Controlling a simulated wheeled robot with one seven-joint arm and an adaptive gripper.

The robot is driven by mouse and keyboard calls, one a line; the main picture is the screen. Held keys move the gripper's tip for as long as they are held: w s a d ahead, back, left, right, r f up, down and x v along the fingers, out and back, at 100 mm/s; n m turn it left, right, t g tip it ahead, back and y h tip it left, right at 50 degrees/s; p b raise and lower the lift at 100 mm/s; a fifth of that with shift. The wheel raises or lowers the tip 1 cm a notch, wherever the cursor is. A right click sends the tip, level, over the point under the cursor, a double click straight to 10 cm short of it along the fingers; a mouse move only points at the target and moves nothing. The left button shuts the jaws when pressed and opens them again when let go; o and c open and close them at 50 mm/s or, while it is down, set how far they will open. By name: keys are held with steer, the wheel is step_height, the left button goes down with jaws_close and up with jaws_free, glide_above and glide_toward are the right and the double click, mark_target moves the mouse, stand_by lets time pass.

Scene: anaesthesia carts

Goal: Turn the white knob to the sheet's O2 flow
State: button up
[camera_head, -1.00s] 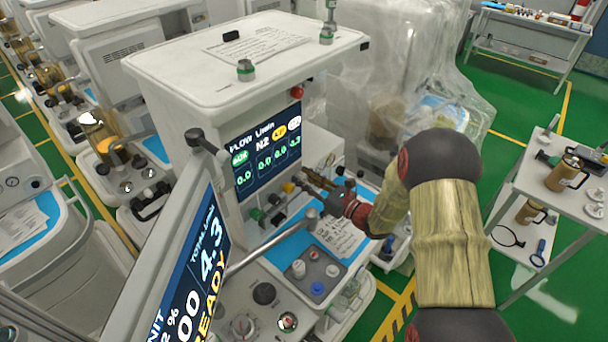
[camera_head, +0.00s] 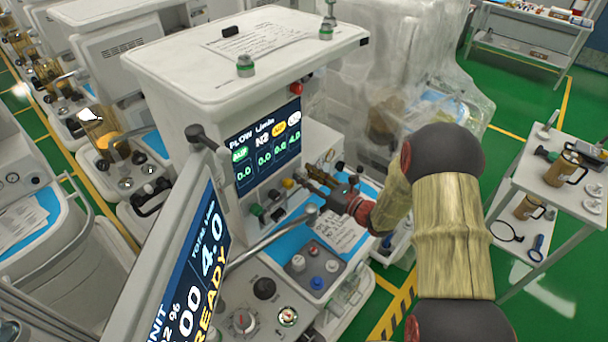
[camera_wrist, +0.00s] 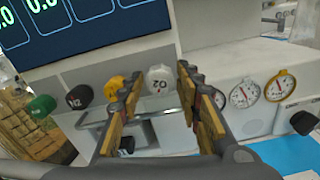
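The white O2 knob (camera_wrist: 161,79) sits on the flow panel below the display, at the right end of the knob row. My gripper (camera_wrist: 160,70) points at it with a finger on either side. Small gaps seem to show beside the knob, so the fingers look open. In the head view my gripper (camera_head: 308,178) covers the knob. The flow display (camera_head: 264,150) reads 4.0 in its white right-hand column and 0.0 in the others. A printed sheet (camera_head: 340,232) lies on the blue work surface; another (camera_head: 258,40) lies on the machine top. Their text is too small to read.
The yellow knob (camera_wrist: 113,85) is close beside my left finger. The black N2 knob (camera_wrist: 80,96) and green knob (camera_wrist: 41,107) are further left. Round gauges (camera_wrist: 244,93) are at the right. The tilted monitor (camera_head: 195,265) reads total 4.0 and READY.

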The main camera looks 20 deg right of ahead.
steer(key=v, duration=1.1)
steer(key=a+r+n+g+y, duration=0.1)
steer(key=a, duration=0.1)
steer(key=s+a+r+n+g, duration=0.1)
steer(key=a+n, duration=0.1)
steer(key=a+r+n+g+y, duration=0.1)
steer(key=a+r, duration=0.1)
steer(key=shift+s+y, duration=0.3)
steer(key=shift+s, duration=0.1)
steer(key=s+a+r+n+g+h, duration=0.2)
steer(key=s+a+r+n+g, duration=0.3)
steer(key=s+a+n+g, duration=0.75)
steer(key=s+d+r+n+t+h, duration=0.2)
steer(key=s+d+n+h, duration=0.15)
steer(key=s+n, duration=0.5)
steer(key=s+d+r+n+t+h, duration=0.3)
steer(key=d+r+n+t+h, duration=0.1)
steer(key=d+r+n+h, duration=0.2)
steer(key=shift+s+d+h+b, duration=0.4)
steer(key=shift+d+h, duration=0.15)
steer(key=shift+d, duration=0.7)
